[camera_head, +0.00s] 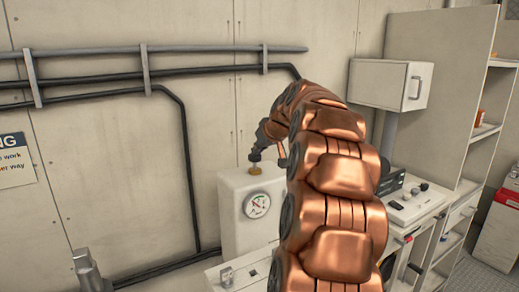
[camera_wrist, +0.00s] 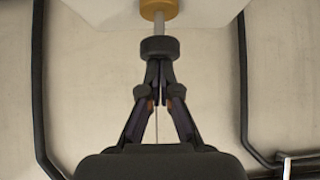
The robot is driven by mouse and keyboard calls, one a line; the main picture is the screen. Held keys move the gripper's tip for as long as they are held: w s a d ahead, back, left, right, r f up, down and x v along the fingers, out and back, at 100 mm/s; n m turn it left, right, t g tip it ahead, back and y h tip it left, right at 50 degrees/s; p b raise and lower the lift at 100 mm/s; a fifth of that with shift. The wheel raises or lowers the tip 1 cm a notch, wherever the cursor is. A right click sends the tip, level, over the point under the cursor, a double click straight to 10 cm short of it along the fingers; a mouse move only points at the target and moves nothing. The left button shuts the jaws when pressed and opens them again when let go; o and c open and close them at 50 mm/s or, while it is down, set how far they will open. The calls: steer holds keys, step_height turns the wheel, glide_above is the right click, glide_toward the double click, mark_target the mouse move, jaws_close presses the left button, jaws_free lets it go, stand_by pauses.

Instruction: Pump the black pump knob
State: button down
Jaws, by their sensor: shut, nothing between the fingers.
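The black pump knob (camera_wrist: 160,47) sits on the end of a grey rod (camera_wrist: 159,24), which comes out of a brass collar (camera_wrist: 158,8) on the white pump box. In the wrist view my gripper (camera_wrist: 159,66) is shut and empty, its fingertips together at the knob's outer face, touching or almost touching it. In the head view the white pump box (camera_head: 235,215) stands against the wall with a round gauge (camera_head: 257,205) on its front. My gripper (camera_head: 261,146) is right above the brass collar (camera_head: 255,170), and the knob is hard to make out there.
Dark pipes (camera_head: 190,160) run along the wall. A white cabinet box (camera_head: 390,84) hangs at the back right. A white shelf unit and a counter with a control panel (camera_head: 412,203) stand at right. A grey post (camera_head: 87,270) stands at front left. My arm covers the middle.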

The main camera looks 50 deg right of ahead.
mark_target(258, 159)
steer(key=shift+f+b, duration=1.35)
steer(key=shift+f, duration=0.45)
steer(key=shift+r, duration=0.1)
steer(key=shift+r, duration=0.35)
steer(key=w+r+b+v, duration=0.1)
steer(key=r+v, duration=0.1)
steer(key=v, duration=1)
steer(key=shift+d+r, duration=0.2)
steer(key=shift+w+a, duration=0.1)
steer(key=shift+w, duration=0.05)
